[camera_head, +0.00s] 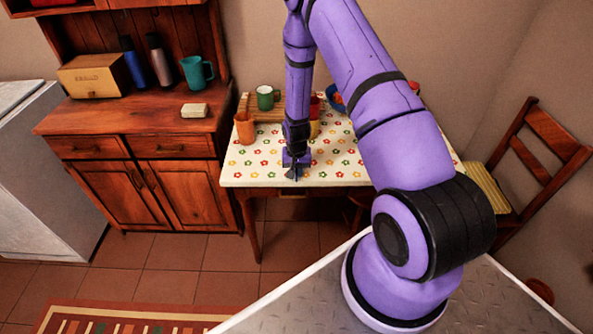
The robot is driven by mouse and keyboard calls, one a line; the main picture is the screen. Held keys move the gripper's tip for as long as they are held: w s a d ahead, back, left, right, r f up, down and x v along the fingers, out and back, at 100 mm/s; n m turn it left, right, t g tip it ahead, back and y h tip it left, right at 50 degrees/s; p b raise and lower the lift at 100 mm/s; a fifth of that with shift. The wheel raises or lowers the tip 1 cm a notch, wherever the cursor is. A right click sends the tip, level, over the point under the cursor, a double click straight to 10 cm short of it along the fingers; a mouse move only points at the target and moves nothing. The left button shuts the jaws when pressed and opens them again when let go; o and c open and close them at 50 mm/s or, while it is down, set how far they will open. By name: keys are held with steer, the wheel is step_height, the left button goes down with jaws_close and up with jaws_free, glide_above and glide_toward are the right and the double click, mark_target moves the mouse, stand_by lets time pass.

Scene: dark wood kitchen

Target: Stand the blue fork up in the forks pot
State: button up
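My gripper (294,173) points down at the front part of the flowered table, low over the cloth. At this size I cannot tell whether its fingers are open or shut, or whether it holds anything. I cannot make out the blue fork. A terracotta-orange pot (245,128) stands at the table's left edge, left of and behind my gripper. A yellow pot (314,127) is partly hidden just right of my wrist, with a red cup (320,104) behind it. I cannot tell which is the forks pot.
The table (350,170) also bears a green mug (265,97) and, partly behind my arm, a blue and orange item (337,98). A wooden sideboard (130,130) stands to the left, a chair (540,145) to the right. The cloth's front left is clear.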

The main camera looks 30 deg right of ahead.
steer(key=shift+o, duration=1.3)
step_height(320, 180, up, 27)
steer(key=a+n+t, duration=0.1)
steer(key=a, duration=0.2)
steer(key=s+a+r+n+t, duration=0.1)
steer(key=s+a+r, duration=0.1)
steer(key=s+r, duration=0.35)
steer(key=s+a+r+n+t, duration=0.1)
steer(key=s+a+r, duration=0.1)
steer(key=r, duration=0.7)
steer(key=s+a+r+n+t, duration=0.1)
steer(key=s+a+r+n, duration=0.1)
steer(key=s+r, duration=0.4)
steer(key=s+a+r+n+t, duration=0.1)
steer(key=s+r, duration=0.5)
steer(key=s, duration=0.9)
steer(key=shift+a+r+n, duration=0.3)
steer(key=shift+a+n, duration=0.1)
steer(key=shift+a, duration=0.5)
